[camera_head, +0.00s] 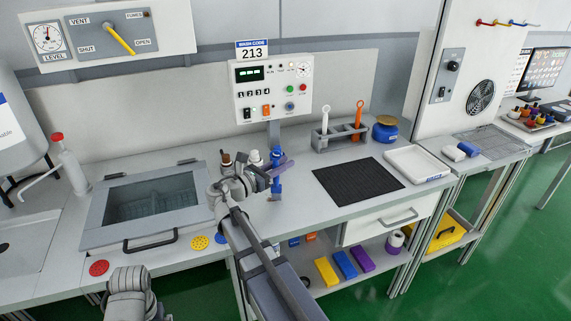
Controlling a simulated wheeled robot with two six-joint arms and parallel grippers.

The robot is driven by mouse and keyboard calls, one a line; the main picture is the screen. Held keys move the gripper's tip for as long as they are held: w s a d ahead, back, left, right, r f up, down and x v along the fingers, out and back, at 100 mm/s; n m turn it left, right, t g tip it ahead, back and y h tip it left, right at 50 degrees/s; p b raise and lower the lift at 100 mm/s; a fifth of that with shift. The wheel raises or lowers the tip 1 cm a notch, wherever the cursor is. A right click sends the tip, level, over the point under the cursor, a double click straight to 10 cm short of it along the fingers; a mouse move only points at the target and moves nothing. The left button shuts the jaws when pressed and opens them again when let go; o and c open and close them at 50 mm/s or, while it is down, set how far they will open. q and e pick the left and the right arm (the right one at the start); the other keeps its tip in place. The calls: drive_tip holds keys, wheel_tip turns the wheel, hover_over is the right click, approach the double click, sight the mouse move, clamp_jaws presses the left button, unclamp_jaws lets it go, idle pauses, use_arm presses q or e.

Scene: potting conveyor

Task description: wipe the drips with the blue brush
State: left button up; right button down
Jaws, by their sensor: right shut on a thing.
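My right gripper (264,172) reaches over the grey worktop near the middle and is shut on the blue brush (277,187). The brush is about upright, with blue showing above and below the jaws. Its lower end is at or just above the worktop; I cannot tell whether it touches. A small brownish mark shows beside the brush's foot, too small to tell if it is a drip. No other drips are clear, and my right arm hides part of the worktop. My left arm shows only as a grey part at the bottom left; its jaws are out of view.
A rack (340,138) holding a white and an orange tool stands behind a black mat (358,186). A white tray (417,165) is to the right. A lidded basin (150,201) is left. Small bottles stand behind my gripper, below the control panel (272,88).

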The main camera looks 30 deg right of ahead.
drive_tip(key=shift+w+a, duration=0.2)
drive_tip(key=shift+a, duration=0.6)
drive_tip(key=shift+w+a, duration=0.15)
drive_tip(key=shift+a, duration=0.6)
drive_tip(key=shift+w, duration=0.1)
drive_tip(key=d, duration=0.4)
drive_tip(key=shift+d, duration=0.1)
drive_tip(key=shift+r, duration=0.1)
wheel_tip(320, 180, up, 6)
drive_tip(key=p, duration=0.6)
